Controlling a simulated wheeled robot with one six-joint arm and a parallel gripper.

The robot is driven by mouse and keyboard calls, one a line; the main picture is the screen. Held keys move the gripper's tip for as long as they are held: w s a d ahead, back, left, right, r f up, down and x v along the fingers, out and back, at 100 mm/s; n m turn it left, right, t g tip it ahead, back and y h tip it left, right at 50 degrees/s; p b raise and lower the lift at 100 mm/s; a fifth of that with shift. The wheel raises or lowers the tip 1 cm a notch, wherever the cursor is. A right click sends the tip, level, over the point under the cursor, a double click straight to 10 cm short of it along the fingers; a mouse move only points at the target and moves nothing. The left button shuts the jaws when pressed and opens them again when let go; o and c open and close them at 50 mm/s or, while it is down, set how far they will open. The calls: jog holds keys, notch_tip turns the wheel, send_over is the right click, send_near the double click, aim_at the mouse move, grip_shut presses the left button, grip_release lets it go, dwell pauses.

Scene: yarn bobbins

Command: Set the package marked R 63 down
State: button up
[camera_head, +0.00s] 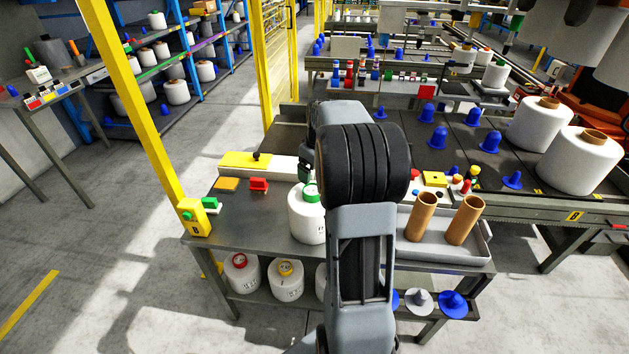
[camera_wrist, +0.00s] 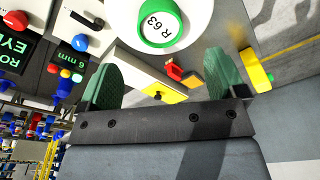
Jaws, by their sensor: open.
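The package marked R 63 is a white bobbin (camera_head: 306,222) with a green ring on top, standing upright on the grey table (camera_head: 262,232). In the wrist view the package (camera_wrist: 160,24) shows at the top edge, with "R 63" readable on its white label inside the green ring. My gripper (camera_wrist: 163,78) is open, its two green fingers wide apart with nothing held between them. The package lies beyond the fingertips in that view. In the head view my arm hides most of the gripper, which is just above and behind the package.
A grey tray with two brown tubes (camera_head: 422,216) is right of my arm. A red block (camera_head: 259,185), an orange block (camera_head: 226,184) and a yellow-topped box (camera_head: 245,160) lie at the table's left. White bobbins (camera_head: 241,272) stand on the lower shelf. The table's front left is clear.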

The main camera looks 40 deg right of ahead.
jog(key=s+a+r+m, duration=0.1)
jog(key=s+a+r, duration=0.2)
jog(key=a, duration=0.4)
jog(key=s+a+r, duration=0.2)
jog(key=s+a, duration=0.1)
jog(key=a, duration=0.3)
jog(key=s+a+f+m+t, duration=0.1)
jog(key=s+a+f+t, duration=0.1)
jog(key=s+a, duration=0.8)
jog(key=shift+s+f+m, duration=0.2)
jog(key=shift+f+m, duration=0.1)
jog(key=shift+f, duration=0.45)
